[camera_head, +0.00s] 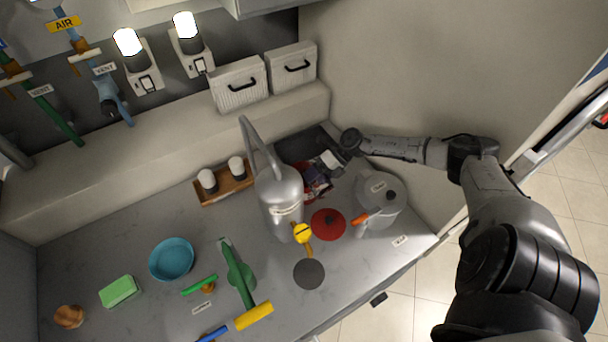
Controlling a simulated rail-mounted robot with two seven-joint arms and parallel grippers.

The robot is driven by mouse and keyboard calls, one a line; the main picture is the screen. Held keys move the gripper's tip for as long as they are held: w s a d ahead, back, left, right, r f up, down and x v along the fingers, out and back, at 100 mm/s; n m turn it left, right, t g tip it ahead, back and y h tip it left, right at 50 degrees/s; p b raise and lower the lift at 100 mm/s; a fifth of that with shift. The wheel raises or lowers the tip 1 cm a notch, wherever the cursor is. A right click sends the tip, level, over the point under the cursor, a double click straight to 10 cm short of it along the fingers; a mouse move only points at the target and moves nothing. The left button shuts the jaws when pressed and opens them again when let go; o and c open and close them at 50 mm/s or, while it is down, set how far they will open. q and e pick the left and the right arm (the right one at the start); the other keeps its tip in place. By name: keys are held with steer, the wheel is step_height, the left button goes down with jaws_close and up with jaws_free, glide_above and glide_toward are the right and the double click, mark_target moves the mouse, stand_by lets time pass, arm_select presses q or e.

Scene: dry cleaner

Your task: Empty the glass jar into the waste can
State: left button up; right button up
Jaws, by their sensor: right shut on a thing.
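My right gripper (328,163) reaches in from the right to the back of the counter, beside the tall grey metal vessel. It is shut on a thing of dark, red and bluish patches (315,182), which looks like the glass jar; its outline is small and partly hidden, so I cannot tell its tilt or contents. A grey round can (381,198) with a small label stands on the counter just in front of the right forearm; it may be the waste can, but the label is unreadable. My left gripper is not in view.
The tall grey vessel (281,200) with a long spout stands left of the gripper. A wooden tray (212,198), teal bowl (171,258) and green block (119,291) sit left.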

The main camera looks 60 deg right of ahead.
steer(key=shift+r+m+g, duration=0.25)
steer(key=shift+m+g, duration=0.05)
steer(key=shift+g, duration=0.1)
stand_by(0.4)
steer(key=shift+w+d+r+b, duration=0.1)
steer(key=shift+r+b, duration=0.1)
steer(key=shift+b, duration=0.2)
stand_by(0.3)
steer(key=shift+w+r+m+g+y, duration=0.1)
steer(key=shift+r+m+g+y, duration=0.05)
steer(key=shift+m+g+y, duration=0.25)
